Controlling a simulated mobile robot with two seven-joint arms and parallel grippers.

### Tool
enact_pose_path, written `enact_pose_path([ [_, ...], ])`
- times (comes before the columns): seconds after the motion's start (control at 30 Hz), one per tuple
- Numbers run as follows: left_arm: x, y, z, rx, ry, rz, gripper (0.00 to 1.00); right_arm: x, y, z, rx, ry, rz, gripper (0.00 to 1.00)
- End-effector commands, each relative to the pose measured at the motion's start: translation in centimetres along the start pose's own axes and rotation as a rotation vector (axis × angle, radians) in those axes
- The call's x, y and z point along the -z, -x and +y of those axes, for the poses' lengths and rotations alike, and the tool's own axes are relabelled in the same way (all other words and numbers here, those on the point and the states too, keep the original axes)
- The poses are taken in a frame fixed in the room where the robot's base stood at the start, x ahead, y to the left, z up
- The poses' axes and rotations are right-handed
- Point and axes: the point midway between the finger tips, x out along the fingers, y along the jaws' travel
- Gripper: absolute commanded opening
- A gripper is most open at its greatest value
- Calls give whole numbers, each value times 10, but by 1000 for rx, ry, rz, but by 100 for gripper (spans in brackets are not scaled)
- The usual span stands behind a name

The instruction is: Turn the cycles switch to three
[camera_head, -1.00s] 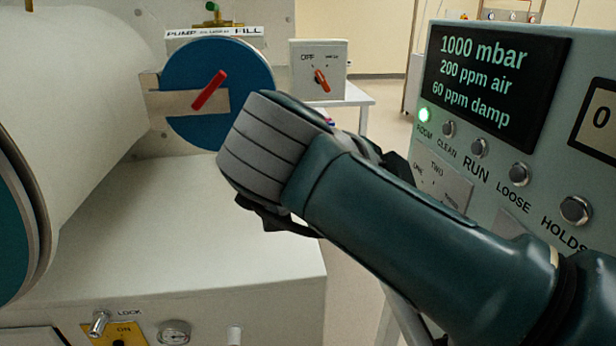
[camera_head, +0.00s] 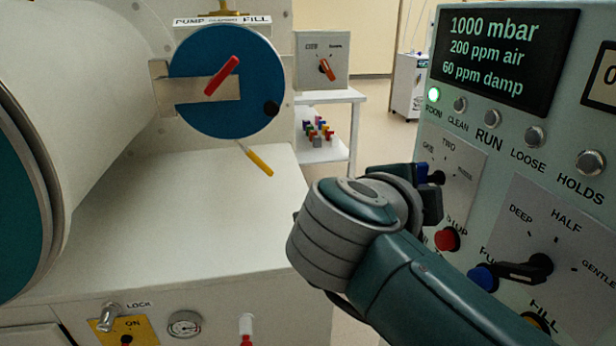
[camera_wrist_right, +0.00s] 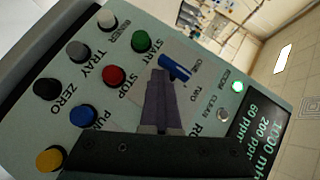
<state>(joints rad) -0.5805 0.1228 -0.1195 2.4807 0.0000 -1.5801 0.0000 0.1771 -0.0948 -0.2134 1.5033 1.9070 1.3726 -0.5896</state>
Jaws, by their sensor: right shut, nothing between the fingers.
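The cycles switch (camera_head: 437,178) sits on a pale plate marked ONE and TWO on the right-hand panel. The third mark is small and blurred. In the right wrist view its blue handle (camera_wrist_right: 175,68) lies near ONE, though I cannot read its exact setting. My right gripper (camera_head: 432,203) is at the switch in the head view, its fingers partly hidden by the wrist. In the right wrist view the shut, empty fingers (camera_wrist_right: 160,80) overlap the handle's near side. I cannot tell whether they touch it. My left gripper is out of view.
A red button (camera_head: 447,239) and a blue button (camera_head: 482,278) lie below the switch, beside a black DEEP/HALF/GENTLE knob (camera_head: 535,268). The display (camera_head: 500,60) is above. A white chamber (camera_head: 100,120) and its bench fill the left.

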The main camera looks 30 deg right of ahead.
Motion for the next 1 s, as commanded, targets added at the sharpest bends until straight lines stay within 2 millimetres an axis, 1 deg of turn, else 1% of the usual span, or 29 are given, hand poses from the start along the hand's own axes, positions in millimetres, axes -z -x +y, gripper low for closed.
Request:
enact_pose_path([
  [0.03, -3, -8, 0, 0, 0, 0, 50, -3, -2, 6, 20, -19, -3, 0],
  [0.1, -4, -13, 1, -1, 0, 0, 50, -3, -3, 6, 48, -48, -4, 0],
  [0.33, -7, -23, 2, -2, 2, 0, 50, -4, -4, 6, 113, -112, -4, 0],
  [0.53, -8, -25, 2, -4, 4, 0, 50, -3, -3, 5, 134, -134, -3, 0],
  [1.0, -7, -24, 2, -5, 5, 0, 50, -3, -2, 2, 139, -137, -2, 0],
])
